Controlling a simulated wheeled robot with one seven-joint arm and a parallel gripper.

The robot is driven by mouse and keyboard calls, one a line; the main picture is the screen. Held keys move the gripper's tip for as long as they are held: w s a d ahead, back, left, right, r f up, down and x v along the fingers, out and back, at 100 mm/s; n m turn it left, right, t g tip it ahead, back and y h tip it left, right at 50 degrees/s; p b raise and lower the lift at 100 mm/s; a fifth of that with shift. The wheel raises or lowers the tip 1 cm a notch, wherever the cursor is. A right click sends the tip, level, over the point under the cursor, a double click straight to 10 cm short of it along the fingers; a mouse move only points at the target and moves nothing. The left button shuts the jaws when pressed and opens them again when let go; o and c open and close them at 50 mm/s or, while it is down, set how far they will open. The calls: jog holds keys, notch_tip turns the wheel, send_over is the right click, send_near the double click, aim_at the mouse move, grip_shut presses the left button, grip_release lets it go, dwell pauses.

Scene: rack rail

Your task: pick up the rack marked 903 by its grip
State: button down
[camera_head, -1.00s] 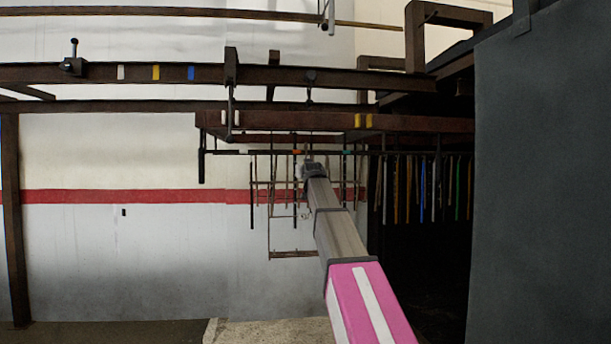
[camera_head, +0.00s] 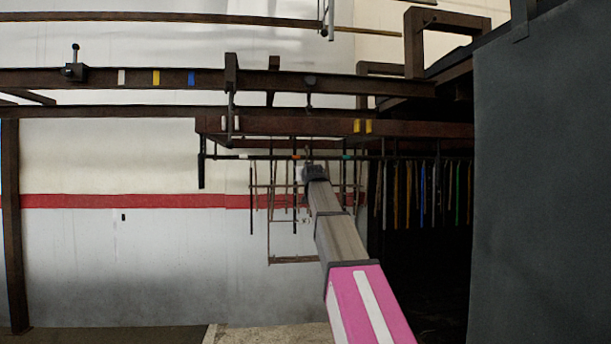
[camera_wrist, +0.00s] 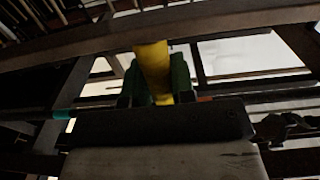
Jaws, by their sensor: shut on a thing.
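My gripper (camera_wrist: 158,82) shows in the wrist view with its two dark green fingers on either side of a yellow grip (camera_wrist: 152,56). The fingers are shut on this grip, which runs up between them. In the head view my gripper (camera_head: 313,171) is at the far end of my arm, just below the hanging rail. A thin brown rack frame (camera_head: 268,225) hangs behind and left of it. I cannot read the number 903 in any view, and my arm hides part of the rack area.
A dark rail (camera_head: 235,157) with coloured marks runs across just above my gripper. Heavy brown beams (camera_head: 270,125) lie over it. Several thin coloured rods (camera_head: 430,190) hang to the right. A large dark grey panel (camera_head: 545,190) stands at right. The space lower left is clear.

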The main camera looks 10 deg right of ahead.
jog(key=s, duration=0.7)
dwell(0.5)
